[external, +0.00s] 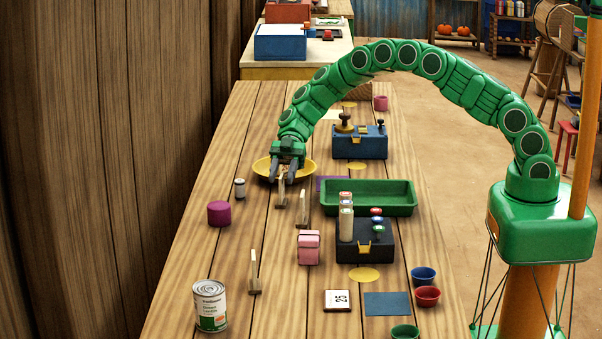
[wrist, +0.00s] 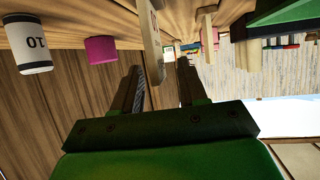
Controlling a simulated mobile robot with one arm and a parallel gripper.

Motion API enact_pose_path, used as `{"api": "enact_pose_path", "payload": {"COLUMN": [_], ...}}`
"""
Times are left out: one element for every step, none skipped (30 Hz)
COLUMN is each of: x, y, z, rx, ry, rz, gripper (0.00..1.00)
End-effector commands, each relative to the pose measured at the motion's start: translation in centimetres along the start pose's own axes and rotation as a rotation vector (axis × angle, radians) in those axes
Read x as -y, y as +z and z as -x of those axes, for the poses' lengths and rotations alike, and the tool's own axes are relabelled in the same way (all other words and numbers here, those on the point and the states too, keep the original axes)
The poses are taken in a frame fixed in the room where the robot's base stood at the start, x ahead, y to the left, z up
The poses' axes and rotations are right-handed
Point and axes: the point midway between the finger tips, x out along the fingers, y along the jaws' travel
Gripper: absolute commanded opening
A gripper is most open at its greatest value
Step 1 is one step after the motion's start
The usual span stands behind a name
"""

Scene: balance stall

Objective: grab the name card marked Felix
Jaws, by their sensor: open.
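Several thin pale name cards stand edge-on on wooden bases on the plank table. One name card (external: 282,198) is just below my gripper (external: 284,181), which points down over the table beside the yellow dish. In the wrist view a card (wrist: 151,42) reaches in between the two fingers of my gripper (wrist: 160,78), closer to the left finger; the fingers are open and not closed on it. A second card (external: 303,209) stands just to the right, and a third card (external: 254,272) is nearer the camera. No name is readable, so I cannot tell which is Felix.
A yellow dish (external: 262,168) is behind my gripper. A green tray (external: 368,207) lies right, with a dark box (external: 366,248) and pink box (external: 309,253) nearer.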

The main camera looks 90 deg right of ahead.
Motion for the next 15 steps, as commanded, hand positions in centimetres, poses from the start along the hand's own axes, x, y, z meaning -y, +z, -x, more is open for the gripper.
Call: {"api": "enact_pose_path", "payload": {"x": [0.02, 0.01, -0.01, -0.02, -0.02, -0.03, -0.03, -0.03, -0.03, -0.02, -0.02, -0.02, -0.02, -0.02, -0.02], "y": [0.01, 0.02, 0.04, 0.04, 0.05, 0.06, 0.06, 0.06, 0.06, 0.06, 0.06, 0.06, 0.06, 0.07, 0.07], "z": [-0.55, -0.76, -0.94, -1.0, -1.03, -1.03, -1.02, -1.01, -1.0, -1.0, -1.0, -1.0, -0.99, -1.0, -1.0], "rx": [0.0, 0.0, 0.0, 0.001, 0.001, 0.001, 0.001, 0.001, 0.001, 0.001, 0.001, 0.001, 0.001, 0.001, 0.001], "ry": [-0.001, -0.001, 0.0, 0.001, 0.001, 0.001, 0.001, 0.001, 0.001, 0.001, 0.001, 0.001, 0.001, 0.001, 0.001], "rz": [0.0, -0.001, -0.001, -0.001, -0.001, -0.001, -0.001, -0.001, -0.001, -0.001, -0.001, -0.001, -0.001, -0.001, -0.001], "gripper": [0.42, 0.42, 0.42, 0.42, 0.42, 0.42, 0.42, 0.42, 0.42, 0.41, 0.36, 0.3, 0.25, 0.21, 0.15]}}
